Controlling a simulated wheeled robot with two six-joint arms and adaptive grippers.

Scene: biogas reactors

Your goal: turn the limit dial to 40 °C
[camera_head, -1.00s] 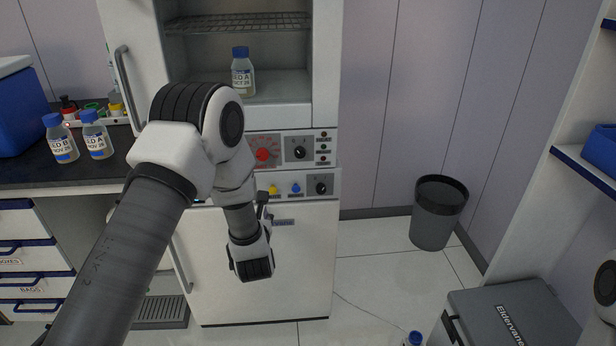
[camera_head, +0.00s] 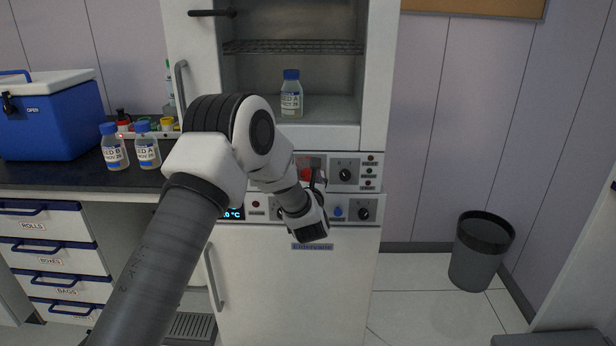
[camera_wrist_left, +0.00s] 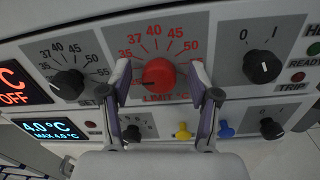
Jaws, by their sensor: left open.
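The red limit dial (camera_wrist_left: 158,76) sits on the grey upper panel under a red scale, with LIMIT printed below it. Its scale includes 35, 37, 40, 45 and 50; I cannot read its pointer clearly. In the head view the dial (camera_head: 305,174) is partly hidden by my left arm. My left gripper (camera_wrist_left: 160,68) is open, its fingers on either side of the dial in the wrist view; contact cannot be told. In the head view the left gripper (camera_head: 318,181) is at the panel. My right gripper is not in view.
A black set dial (camera_wrist_left: 68,84) is left of the red dial, and a black 0/1 switch (camera_wrist_left: 262,66) is right of it. Below are a yellow knob (camera_wrist_left: 182,131) and a blue knob (camera_wrist_left: 225,129). A bottle (camera_head: 291,94) stands in the open chamber above.

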